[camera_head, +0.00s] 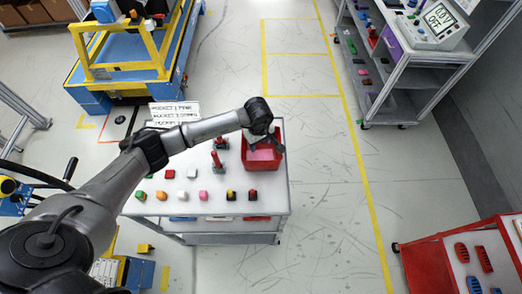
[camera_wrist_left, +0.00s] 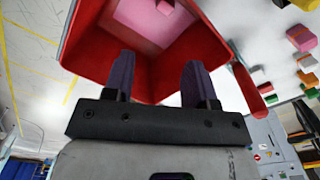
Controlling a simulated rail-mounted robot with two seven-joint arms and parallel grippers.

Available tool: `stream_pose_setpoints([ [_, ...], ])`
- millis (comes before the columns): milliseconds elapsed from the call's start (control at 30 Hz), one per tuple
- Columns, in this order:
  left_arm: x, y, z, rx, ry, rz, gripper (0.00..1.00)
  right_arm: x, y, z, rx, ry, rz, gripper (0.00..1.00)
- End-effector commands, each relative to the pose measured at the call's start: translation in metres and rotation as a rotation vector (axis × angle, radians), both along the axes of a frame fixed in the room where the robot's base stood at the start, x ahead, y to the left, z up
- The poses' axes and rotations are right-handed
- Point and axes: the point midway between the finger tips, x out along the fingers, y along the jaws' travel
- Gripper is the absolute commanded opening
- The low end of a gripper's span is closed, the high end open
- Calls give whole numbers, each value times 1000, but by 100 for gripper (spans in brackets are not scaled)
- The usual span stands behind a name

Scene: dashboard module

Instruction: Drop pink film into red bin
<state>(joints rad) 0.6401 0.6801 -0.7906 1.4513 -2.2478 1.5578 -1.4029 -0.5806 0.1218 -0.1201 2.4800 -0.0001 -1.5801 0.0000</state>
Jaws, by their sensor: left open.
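The red bin (camera_head: 247,163) stands at the right end of the white cart top. The pink film (camera_head: 263,154) lies inside it. In the left wrist view the red bin (camera_wrist_left: 90,45) fills the top, and the pink film (camera_wrist_left: 145,22) shows flat on its floor with a small pink block on it. My left gripper (camera_head: 264,143) is over the bin. In the wrist view its two dark fingers (camera_wrist_left: 157,75) are apart with nothing between them, and the film is beyond the tips. My right gripper is not in view.
Several small coloured blocks (camera_head: 203,195) stand in rows on the cart top (camera_head: 180,208). Red upright parts (camera_head: 217,160) stand just left of the bin. A text sign (camera_head: 174,112) is at the cart's back. The floor right of the cart is clear.

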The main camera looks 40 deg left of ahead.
Motion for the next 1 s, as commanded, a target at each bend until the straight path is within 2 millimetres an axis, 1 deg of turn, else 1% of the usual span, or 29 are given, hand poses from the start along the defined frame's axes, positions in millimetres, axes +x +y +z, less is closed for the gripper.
stream_pose_setpoints([
  [167,1,0,9,0,-3,-1,52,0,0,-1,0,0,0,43],
  [267,1,1,23,2,-5,-1,52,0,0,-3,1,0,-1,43],
  [500,1,1,71,2,-5,-1,52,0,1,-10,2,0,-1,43],
  [700,1,1,106,1,-3,0,52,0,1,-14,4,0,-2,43],
  [800,1,0,119,0,-3,0,52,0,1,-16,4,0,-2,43],
  [1000,0,0,134,0,-1,0,52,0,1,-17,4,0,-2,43],
])
